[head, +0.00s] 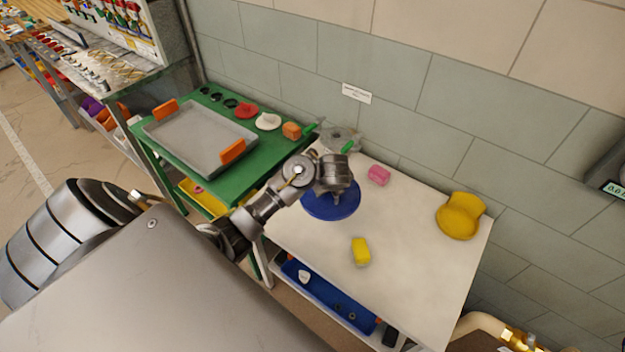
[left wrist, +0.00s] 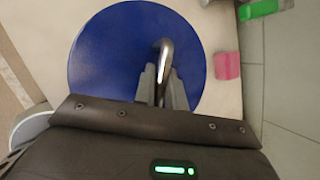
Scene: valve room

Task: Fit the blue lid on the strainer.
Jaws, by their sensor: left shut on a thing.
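The blue lid (head: 332,207) is a flat round disc at the left end of the white table, with a curved metal handle. It also fills much of the left wrist view (left wrist: 105,60). My left gripper (head: 336,193) comes from above and is shut on the lid's handle (left wrist: 163,62). Whether the lid touches the table is unclear. A grey round metal piece with green grips, seemingly the strainer (head: 340,136), is at the table's back left corner, behind my gripper and partly hidden by it. My right gripper is not in view.
The white table (head: 410,265) also bears a pink block (head: 379,175), a yellow block (head: 361,251) and a yellow scoop-like holder (head: 460,216). A green cart (head: 160,165) with a grey tray (head: 198,137) stands to the left. The table's front right is clear.

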